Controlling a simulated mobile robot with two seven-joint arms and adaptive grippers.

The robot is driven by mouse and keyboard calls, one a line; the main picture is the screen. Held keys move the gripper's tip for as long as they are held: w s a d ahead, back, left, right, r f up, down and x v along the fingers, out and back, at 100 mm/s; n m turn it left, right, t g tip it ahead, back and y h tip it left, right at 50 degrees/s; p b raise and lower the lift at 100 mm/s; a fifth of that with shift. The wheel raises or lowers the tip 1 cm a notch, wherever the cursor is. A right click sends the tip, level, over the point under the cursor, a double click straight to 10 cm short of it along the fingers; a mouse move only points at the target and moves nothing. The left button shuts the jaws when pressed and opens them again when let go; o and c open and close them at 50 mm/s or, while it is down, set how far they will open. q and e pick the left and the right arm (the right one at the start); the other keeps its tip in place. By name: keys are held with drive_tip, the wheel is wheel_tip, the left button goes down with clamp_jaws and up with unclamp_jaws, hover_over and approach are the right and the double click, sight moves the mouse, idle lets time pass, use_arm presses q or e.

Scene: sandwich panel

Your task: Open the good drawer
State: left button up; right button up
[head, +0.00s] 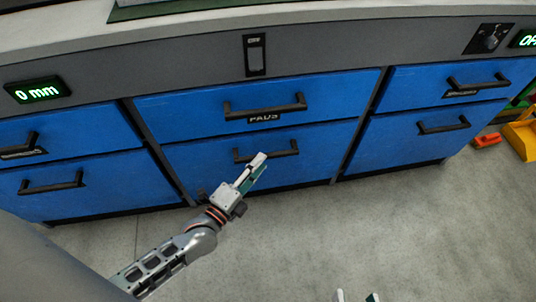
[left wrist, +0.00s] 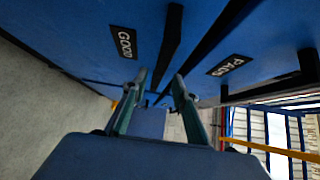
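The good drawer (head: 310,165) is the blue lower drawer in the middle column, and it is closed. Its black bar handle (head: 283,150) shows in the head view; its GOOD label (left wrist: 123,42) reads in the left wrist view, while my gripper hides it in the head view. Two fingertips of my right gripper (head: 357,297) show apart at the bottom edge, away from the drawers.
Closed blue drawers flank both sides. A grey counter (head: 200,20) runs above. A red object (head: 487,140) and a yellow bin (head: 522,138) are at right. The floor in front is clear.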

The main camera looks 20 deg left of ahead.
use_arm(q)
drive_tip(key=w, duration=0.3)
drive_tip(key=shift+w+d+f+b, duration=0.2)
drive_tip(key=shift+d+f+b, duration=0.05)
drive_tip(key=shift+d+b, duration=0.15)
drive_tip(key=shift+w+r, duration=0.15)
drive_tip(key=shift+w, duration=0.3)
use_arm(e)
drive_tip(key=shift+s+a+f+m, duration=0.2)
drive_tip(key=shift+s+a+m, duration=0.05)
drive_tip(key=shift+a+m, duration=0.4)
use_arm(q)
clamp_jaws()
